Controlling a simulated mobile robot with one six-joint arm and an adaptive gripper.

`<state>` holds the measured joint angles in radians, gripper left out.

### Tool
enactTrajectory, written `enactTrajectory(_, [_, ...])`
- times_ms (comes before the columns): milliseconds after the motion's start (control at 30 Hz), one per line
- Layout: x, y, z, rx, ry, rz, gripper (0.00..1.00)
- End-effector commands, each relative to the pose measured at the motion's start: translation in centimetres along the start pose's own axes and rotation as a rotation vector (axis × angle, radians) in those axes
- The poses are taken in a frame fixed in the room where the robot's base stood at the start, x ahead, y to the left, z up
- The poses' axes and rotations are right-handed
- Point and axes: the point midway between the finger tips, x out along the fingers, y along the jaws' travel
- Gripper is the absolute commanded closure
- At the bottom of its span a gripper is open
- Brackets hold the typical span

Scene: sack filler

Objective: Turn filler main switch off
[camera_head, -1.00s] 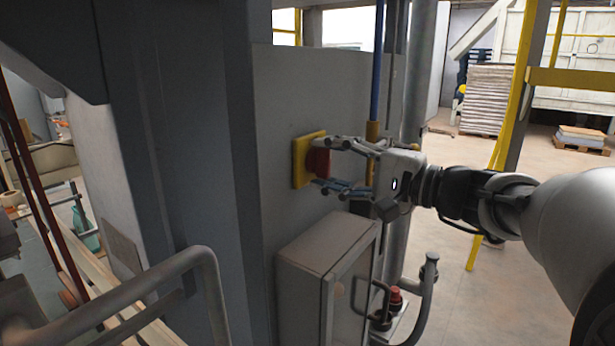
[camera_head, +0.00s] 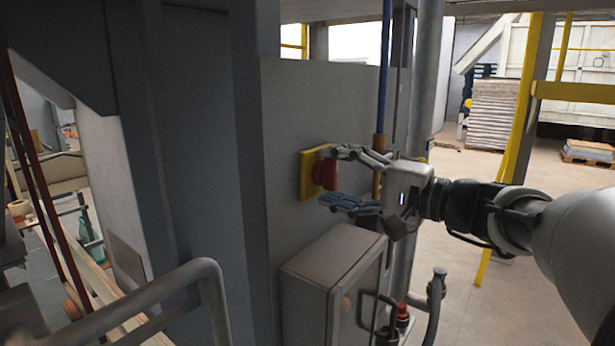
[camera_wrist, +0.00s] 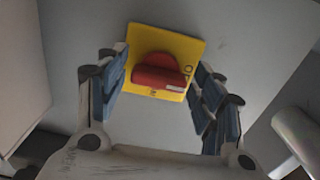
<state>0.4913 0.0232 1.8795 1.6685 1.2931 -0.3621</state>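The main switch is a red rotary knob (camera_head: 324,174) on a yellow square plate (camera_head: 307,174), fixed to a grey panel. In the wrist view the red knob (camera_wrist: 160,76) lies roughly crosswise on the yellow plate (camera_wrist: 165,42), with small markings at the plate's right and lower edges. My gripper (camera_head: 330,176) is open in front of the switch, one finger above and one below the knob. In the wrist view its blue-padded fingers (camera_wrist: 158,92) stand on either side of the plate. A gap shows between each finger and the knob.
A grey box (camera_head: 330,275) juts out from the panel below my gripper. A blue and yellow vertical pipe (camera_head: 383,100) runs close behind my gripper. A red button (camera_head: 403,315) and bent grey handles stand at lower right. A grey rail (camera_head: 160,290) is at lower left.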

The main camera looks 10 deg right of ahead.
Motion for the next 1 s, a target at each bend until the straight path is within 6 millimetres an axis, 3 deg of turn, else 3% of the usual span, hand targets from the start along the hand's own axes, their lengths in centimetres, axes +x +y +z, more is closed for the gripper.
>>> enactTrajectory(467, [-0.5,0.0,-0.1,0.001,0.002,-0.001,0.3])
enactTrajectory(567, [-1.7,-0.1,-0.1,0.0,0.004,-0.001,0.3])
enactTrajectory(1000, [-10.3,0.0,-0.1,0.001,0.004,0.0,0.3])
